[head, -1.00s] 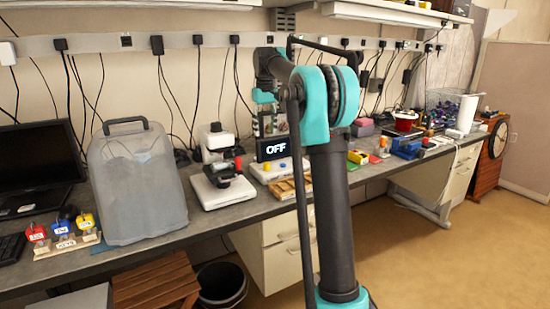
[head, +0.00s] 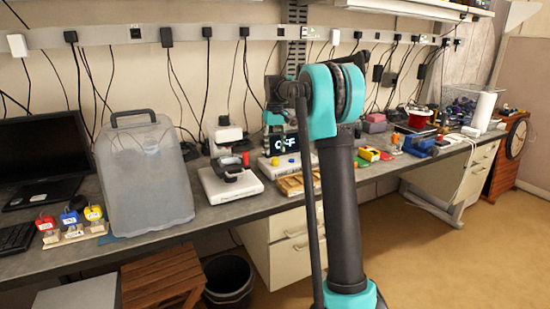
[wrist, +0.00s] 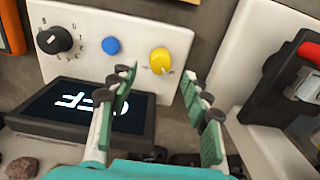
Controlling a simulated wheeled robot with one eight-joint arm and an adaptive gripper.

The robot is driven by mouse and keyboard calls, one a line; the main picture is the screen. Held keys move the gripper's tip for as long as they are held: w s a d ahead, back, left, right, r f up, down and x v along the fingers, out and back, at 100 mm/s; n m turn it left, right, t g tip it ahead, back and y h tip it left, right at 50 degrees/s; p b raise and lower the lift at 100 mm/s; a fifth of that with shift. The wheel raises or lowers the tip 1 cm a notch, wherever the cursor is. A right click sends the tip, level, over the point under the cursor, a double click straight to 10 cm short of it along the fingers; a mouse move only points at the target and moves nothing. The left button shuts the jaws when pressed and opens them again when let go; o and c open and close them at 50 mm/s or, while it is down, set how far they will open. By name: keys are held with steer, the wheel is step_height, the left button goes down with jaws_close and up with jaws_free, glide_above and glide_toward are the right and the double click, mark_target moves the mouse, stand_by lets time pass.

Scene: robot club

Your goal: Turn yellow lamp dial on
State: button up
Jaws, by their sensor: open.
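The yellow dial (wrist: 160,61) sits on a white panel (wrist: 90,20) in the wrist view, right of a blue button (wrist: 111,46) and a black dial (wrist: 54,40). A dark display (wrist: 60,100) beside the panel reads OFF, upside down in this view. My gripper (wrist: 158,80) is open and empty, its two green-padded fingers pointing toward the yellow dial, which shows between and beyond their tips. I cannot tell whether they touch it. In the head view the yellow dial (head: 275,161) is small, and my arm and gripper partly cover the display (head: 270,145).
A white device with a red part (head: 228,175) stands close to the left of the panel in the head view. A wooden tray (head: 290,185) lies in front. A large translucent container (head: 145,175) stands farther left. Colourful items line the bench to the right.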

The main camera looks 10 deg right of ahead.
mark_target(275, 158)
steer(key=shift+f, duration=2.3)
jaws_close()
